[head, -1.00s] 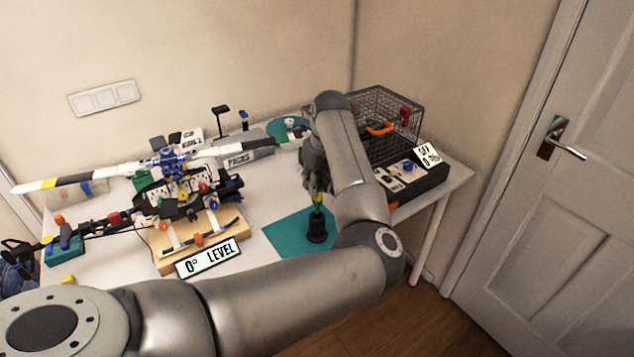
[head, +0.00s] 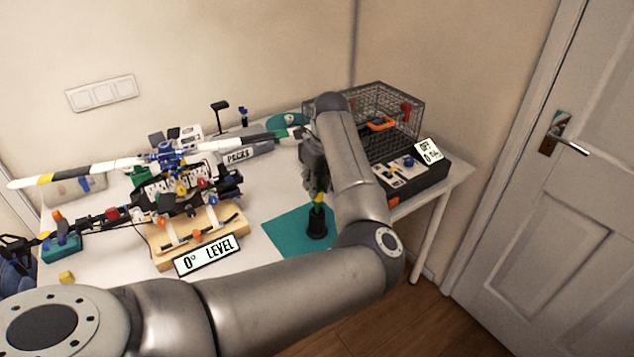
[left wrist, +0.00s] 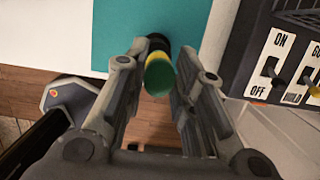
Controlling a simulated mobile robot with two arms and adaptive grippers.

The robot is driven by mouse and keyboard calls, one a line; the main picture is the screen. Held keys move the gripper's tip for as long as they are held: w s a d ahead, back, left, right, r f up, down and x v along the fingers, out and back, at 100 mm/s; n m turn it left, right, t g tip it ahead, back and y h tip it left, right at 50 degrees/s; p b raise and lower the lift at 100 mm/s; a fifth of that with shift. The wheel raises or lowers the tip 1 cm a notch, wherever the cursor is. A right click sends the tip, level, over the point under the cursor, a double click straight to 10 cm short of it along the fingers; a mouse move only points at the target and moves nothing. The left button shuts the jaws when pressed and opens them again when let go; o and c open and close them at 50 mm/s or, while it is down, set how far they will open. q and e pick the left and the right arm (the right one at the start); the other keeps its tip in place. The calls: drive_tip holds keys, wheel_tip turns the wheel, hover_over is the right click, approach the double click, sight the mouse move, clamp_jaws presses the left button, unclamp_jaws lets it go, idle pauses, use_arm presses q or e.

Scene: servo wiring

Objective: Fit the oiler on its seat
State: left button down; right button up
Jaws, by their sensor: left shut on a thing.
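The oiler (head: 318,198), with yellow and green parts, stands roughly upright over a black cup-like seat (head: 317,228) on the teal mat. In the left wrist view the oiler's round green end (left wrist: 159,76) faces the camera, with a yellow band behind it and black beyond. My left gripper (head: 315,186) comes down from above and is shut on the oiler. Its two fingers (left wrist: 161,80) flank the oiler in the wrist view. I cannot tell whether the oiler's lower end is fully down in the seat. My right gripper is not in view.
A model helicopter (head: 175,185) on a wooden stand is left of the mat (head: 283,232), with a "0° LEVEL" sign (head: 208,256) in front. A black switch box (head: 420,180) and a wire cage (head: 385,105) are to the right. Bare mat lies left of the seat.

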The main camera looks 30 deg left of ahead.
use_arm(q)
drive_tip(key=shift+d+b+x, duration=0.15)
drive_tip(key=shift+b+x, duration=0.45)
drive_tip(key=shift+x, duration=0.2)
drive_tip(key=shift+d+b+x, duration=0.2)
drive_tip(key=shift+b+x, duration=0.4)
drive_tip(key=shift+x, duration=0.2)
drive_tip(key=shift+s, duration=0.2)
drive_tip(key=c, duration=1.1)
unclamp_jaws()
drive_tip(key=shift+c, duration=0.2)
drive_tip(key=shift+r, duration=0.1)
